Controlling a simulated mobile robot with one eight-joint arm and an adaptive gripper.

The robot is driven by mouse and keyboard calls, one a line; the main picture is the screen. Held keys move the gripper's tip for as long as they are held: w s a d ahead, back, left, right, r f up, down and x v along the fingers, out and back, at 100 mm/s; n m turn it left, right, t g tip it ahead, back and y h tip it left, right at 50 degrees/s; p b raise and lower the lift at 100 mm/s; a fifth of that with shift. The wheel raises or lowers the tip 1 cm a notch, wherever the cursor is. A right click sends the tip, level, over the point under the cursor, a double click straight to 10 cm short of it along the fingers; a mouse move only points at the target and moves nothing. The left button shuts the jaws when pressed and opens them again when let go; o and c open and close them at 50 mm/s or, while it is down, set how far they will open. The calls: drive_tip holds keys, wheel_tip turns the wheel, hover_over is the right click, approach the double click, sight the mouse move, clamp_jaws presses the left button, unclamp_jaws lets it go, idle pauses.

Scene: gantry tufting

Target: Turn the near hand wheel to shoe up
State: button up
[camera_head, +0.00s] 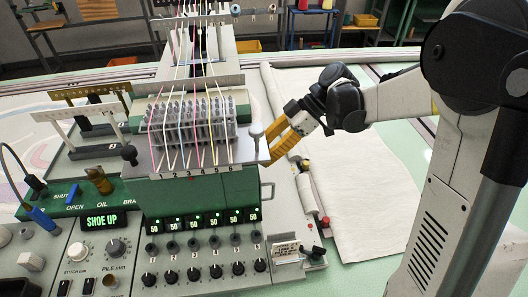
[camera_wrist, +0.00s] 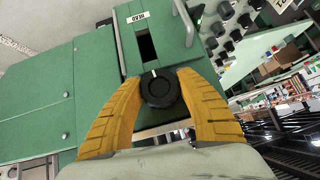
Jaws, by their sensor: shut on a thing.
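My gripper (camera_wrist: 160,84) has its two yellow fingers closed on a round black hand wheel (camera_wrist: 161,92) with a ribbed rim. One finger presses on each side of the wheel. A short white mark at the wheel's upper edge points up in the wrist view, toward a dark slot in the green housing. In the camera_head view my gripper (camera_head: 277,136) reaches the right side of the tufting head, and I cannot make out the held wheel there.
The green housing (camera_wrist: 85,85) fills the wrist view's left, with a label above the slot and a metal bar (camera_wrist: 184,20) beside it. Threaded needles (camera_head: 190,130) stand left of my gripper. Pale cloth (camera_head: 365,190) lies to the right. A control panel (camera_head: 215,270) is in front.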

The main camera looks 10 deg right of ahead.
drive_tip(key=shift+g, duration=0.5)
drive_tip(key=shift+m, duration=0.3)
drive_tip(key=o, duration=1.2)
drive_tip(key=v, duration=1.2)
drive_tip(key=shift+f, duration=0.1)
